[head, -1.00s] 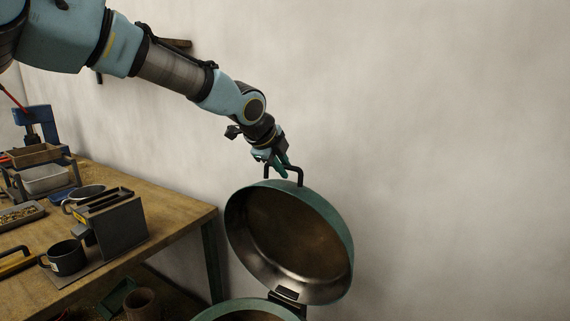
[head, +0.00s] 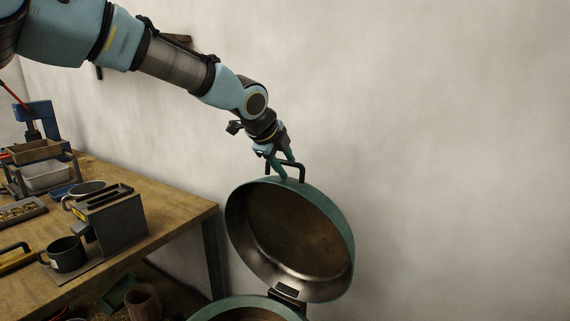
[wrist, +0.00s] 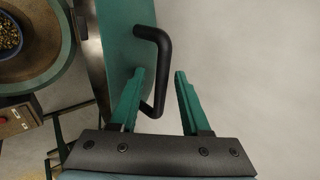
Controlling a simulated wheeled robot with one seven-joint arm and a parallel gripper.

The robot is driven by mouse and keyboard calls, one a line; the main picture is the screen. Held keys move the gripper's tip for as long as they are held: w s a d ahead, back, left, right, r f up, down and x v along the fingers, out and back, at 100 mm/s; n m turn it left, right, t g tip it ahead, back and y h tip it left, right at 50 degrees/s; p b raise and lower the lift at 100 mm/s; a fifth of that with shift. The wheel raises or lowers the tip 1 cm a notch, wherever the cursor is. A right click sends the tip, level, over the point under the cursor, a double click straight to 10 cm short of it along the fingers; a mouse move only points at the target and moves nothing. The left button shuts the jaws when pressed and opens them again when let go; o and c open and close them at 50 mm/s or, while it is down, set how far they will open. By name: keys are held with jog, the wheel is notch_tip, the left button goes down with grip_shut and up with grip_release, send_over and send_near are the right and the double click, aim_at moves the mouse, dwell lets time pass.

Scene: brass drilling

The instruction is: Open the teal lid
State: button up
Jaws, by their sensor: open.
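The teal lid (head: 290,235) stands raised on its hinge (head: 287,291), with its dark metallic inside facing my head camera. The teal bin (head: 215,308) below it shows only its rim and part of its inside. A black bar handle (head: 302,170) is on the lid's top edge; it also shows in the wrist view (wrist: 163,62). My gripper (head: 283,168) is at the handle with its teal fingers apart. In the wrist view my gripper (wrist: 155,88) is open, with the handle's lower end by the left finger. I cannot tell whether they touch.
A wooden workbench (head: 180,223) stands at the left with a grey metal box (head: 118,225), a dark mug (head: 66,254) and trays. A brown pot (head: 142,303) is low beneath the bench. The pale wall to the right is clear.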

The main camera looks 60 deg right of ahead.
jog(key=b+v, duration=0.2)
jog(key=v, duration=0.9)
jog(key=shift+b, duration=0.4)
jog(key=shift+f, duration=0.1)
jog(key=w+a+f+m+t, duration=0.25)
jog(key=w+a+m, duration=0.35)
jog(key=w, duration=0.4)
jog(key=w+a+f+m+t, duration=0.25)
jog(key=w+a+m, duration=0.35)
jog(key=w, duration=0.4)
jog(key=w+a+f+m+t, duration=0.2)
jog(key=w+a+f+m, duration=0.1)
jog(key=w+a+m, duration=0.5)
jog(key=w+a+f+m+g+y, duration=0.15)
jog(key=a+f+m, duration=0.3)
jog(key=a, duration=0.65)
jog(key=w+a+f+m+y, duration=0.1)
jog(key=a+f+m+y, duration=0.3)
jog(key=a, duration=0.6)
jog(key=s+a+f+m+g, duration=0.1)
jog(key=s+a+m, duration=0.1)
jog(key=a, duration=0.5)
jog(key=s+a+f+m+g+y, duration=0.1)
jog(key=s+a+f+m, duration=0.1)
jog(key=a, duration=0.4)
jog(key=s+a+f+m+g+y, duration=0.1)
jog(key=s+a+m, duration=0.3)
jog(key=a, duration=0.3)
jog(key=shift+s+a+f, duration=0.3)
jog(key=shift+s, duration=0.55)
